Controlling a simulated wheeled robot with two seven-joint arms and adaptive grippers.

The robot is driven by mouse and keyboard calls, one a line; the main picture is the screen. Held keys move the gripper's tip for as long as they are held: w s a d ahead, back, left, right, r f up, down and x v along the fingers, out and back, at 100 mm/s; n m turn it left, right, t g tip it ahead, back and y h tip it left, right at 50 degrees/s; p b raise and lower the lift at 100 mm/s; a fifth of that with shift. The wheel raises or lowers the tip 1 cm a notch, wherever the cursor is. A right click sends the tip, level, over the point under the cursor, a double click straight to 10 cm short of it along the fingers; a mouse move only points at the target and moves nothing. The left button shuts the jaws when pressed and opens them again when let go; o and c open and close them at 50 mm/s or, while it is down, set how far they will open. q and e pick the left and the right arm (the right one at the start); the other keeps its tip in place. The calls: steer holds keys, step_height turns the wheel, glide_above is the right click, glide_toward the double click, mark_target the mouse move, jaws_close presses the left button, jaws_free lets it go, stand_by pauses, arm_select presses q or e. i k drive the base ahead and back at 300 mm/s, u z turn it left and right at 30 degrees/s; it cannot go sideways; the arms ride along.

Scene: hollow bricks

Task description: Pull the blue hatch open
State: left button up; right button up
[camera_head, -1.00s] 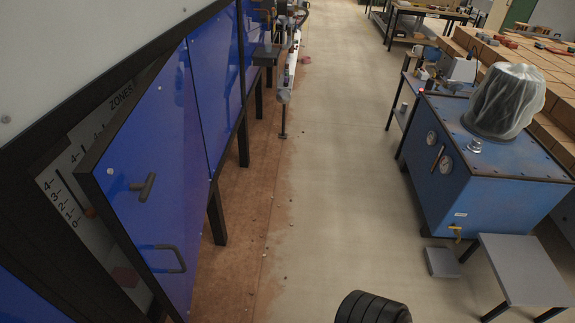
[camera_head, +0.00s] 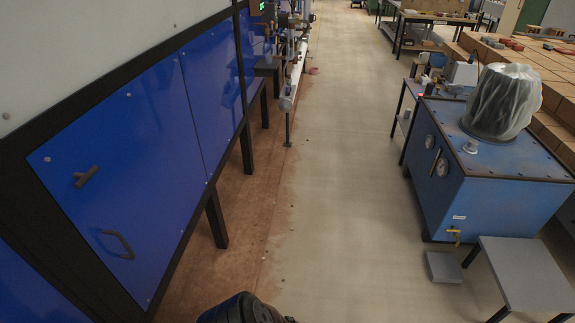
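The blue hatch (camera_head: 120,180) is a panel in the black-framed blue cabinet front at the left. It lies flush with its frame and looks closed. A dark T-shaped latch (camera_head: 86,176) sits on its upper left part. A dark bar handle (camera_head: 117,243) sits below the latch. A black rounded part of my own body shows at the bottom middle edge; no gripper fingers can be made out. Neither gripper is seen at the hatch.
A blue machine (camera_head: 480,190) with gauges and a wrapped top stands at the right. A grey stool (camera_head: 525,272) and a small grey block (camera_head: 443,267) stand in front of it. The aisle floor (camera_head: 345,170) between cabinet and machine is clear.

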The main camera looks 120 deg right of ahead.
mark_target(134, 213)
steer(key=u, duration=0.1)
steer(key=k, duration=1.7)
steer(key=z, duration=2.4)
steer(key=i, duration=0.5)
steer(key=z, duration=0.05)
